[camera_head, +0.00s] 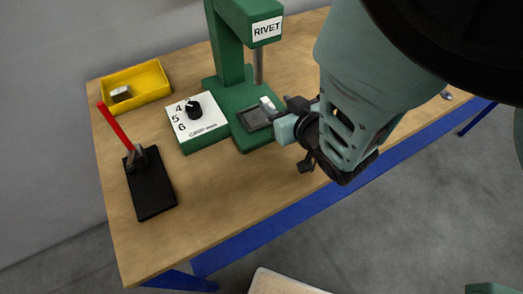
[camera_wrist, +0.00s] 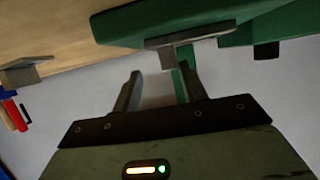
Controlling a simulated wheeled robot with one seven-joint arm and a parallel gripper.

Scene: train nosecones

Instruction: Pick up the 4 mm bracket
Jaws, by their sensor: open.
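In the head view, a small light-grey piece (camera_head: 267,103), perhaps the bracket, stands at the dark plate on the base of the green rivet press (camera_head: 232,55). No size marking is readable on it. My gripper (camera_head: 283,106) is just to its right, partly hidden by my own wrist. In the wrist view, my gripper (camera_wrist: 160,72) is open, with nothing seen held between its two fingers. A flat grey piece (camera_wrist: 205,33) lies against the green press beyond the right finger. Whether that finger touches it I cannot tell.
A yellow bin (camera_head: 153,80) with a grey block inside stands at the back left. A black-based tool (camera_head: 152,190) with a red lever stands at the left. A white panel with a dial (camera_head: 210,123) adjoins the press. The wooden table (camera_head: 235,190) is clear in front.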

